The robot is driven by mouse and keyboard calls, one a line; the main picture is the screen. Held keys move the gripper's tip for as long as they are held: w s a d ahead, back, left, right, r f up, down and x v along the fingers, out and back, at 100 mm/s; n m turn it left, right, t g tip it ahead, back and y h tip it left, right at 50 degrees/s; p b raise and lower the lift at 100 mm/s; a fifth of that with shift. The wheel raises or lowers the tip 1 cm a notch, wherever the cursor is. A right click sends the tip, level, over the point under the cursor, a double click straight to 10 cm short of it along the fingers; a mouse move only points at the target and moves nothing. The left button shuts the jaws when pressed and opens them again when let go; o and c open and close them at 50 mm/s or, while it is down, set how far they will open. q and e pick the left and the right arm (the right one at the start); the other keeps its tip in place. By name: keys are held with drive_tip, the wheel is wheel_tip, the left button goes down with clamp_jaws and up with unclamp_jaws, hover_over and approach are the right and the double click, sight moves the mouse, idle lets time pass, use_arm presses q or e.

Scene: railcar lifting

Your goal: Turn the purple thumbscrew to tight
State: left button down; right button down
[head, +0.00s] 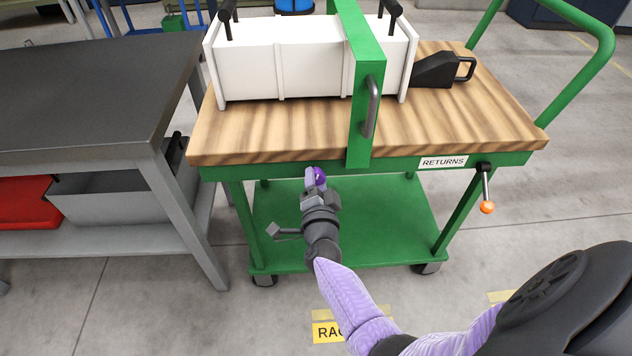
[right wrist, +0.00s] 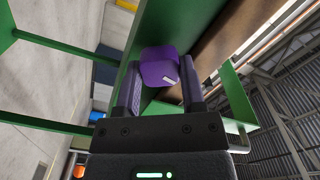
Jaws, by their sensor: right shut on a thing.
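The purple thumbscrew (head: 319,174) sits under the front edge of the cart's wooden top, mostly hidden by my right gripper (head: 315,181) in the head view. In the right wrist view the thumbscrew (right wrist: 158,64) is a rounded purple block with a short pale mark on its face. The fingers of my right gripper (right wrist: 161,82) stand on either side of it and are shut on it. No tight marking can be made out. My left gripper is in neither view.
The green cart (head: 340,215) carries a white railcar body (head: 310,70) under a green strap bar (head: 362,120) with a handle. A black wedge (head: 435,70) lies to its right. An orange-knobbed lever (head: 487,206) hangs at the front right. A grey workbench (head: 90,90) stands at left.

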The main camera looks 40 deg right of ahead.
drive_tip(key=shift+f+m+b, duration=0.1)
drive_tip(key=shift+m+b, duration=1.15)
drive_tip(key=shift+m, duration=5.65)
drive_tip(key=shift+c, duration=1)
unclamp_jaws()
